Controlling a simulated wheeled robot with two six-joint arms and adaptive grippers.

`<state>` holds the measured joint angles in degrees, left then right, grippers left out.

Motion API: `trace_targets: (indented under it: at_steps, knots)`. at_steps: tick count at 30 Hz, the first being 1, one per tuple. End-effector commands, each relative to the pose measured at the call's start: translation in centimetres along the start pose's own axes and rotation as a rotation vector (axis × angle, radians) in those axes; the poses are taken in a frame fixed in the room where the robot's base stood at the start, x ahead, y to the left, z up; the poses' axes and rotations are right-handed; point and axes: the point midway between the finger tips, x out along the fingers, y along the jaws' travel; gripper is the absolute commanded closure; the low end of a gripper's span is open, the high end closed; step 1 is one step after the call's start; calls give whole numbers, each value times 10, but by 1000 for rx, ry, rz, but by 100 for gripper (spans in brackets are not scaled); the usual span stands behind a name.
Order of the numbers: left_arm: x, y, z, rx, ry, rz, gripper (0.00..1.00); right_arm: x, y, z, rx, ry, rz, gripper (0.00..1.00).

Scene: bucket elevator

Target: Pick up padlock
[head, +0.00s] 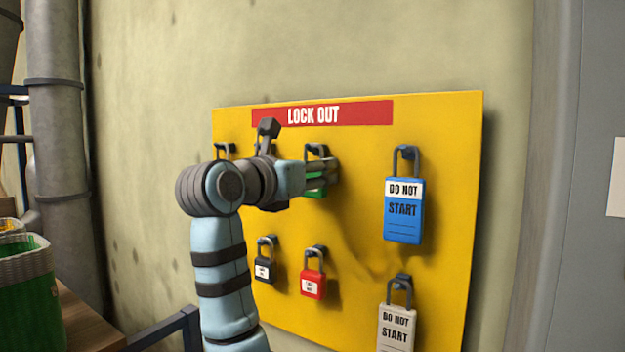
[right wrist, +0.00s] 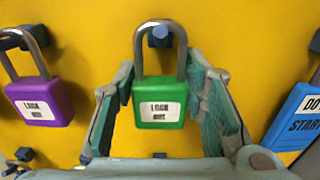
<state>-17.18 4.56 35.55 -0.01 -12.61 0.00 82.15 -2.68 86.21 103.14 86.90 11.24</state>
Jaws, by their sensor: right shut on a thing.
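A green padlock (right wrist: 159,108) with a white label hangs by its grey shackle on a peg of the yellow lock-out board. In the head view only slivers of its green body (head: 315,193) show behind my gripper. My right gripper (head: 322,178) reaches the board from the left. In the right wrist view its two teal-padded fingers (right wrist: 160,90) stand on either side of the green padlock, and it is shut on it. The shackle is still around the peg. My left gripper is not in view.
The yellow board (head: 350,240) also holds a purple padlock (right wrist: 42,104), a black one (head: 264,270), a red one (head: 312,285), a large blue one (head: 404,222) and a white one (head: 396,328). A green basket (head: 32,290) stands at the left.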

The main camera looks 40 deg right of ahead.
Motion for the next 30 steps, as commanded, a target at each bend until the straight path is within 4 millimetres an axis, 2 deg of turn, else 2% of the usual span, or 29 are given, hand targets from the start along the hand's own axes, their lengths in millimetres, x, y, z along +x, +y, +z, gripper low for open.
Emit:
trace_targets:
  at_steps: [8, 13, 17, 24, 30]
  knots:
    - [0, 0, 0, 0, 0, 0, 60, -1, 0, 1, 0, 0, 0, 92]
    - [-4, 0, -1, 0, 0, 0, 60, -14, 1, 15, 1, 0, 3, 92]
    - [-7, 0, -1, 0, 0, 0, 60, -41, 1, 30, 2, 0, 5, 92]
    - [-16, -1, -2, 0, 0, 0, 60, -103, 1, 63, 1, 0, 4, 92]
    - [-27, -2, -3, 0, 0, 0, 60, -134, 0, 85, -1, 1, 1, 92]
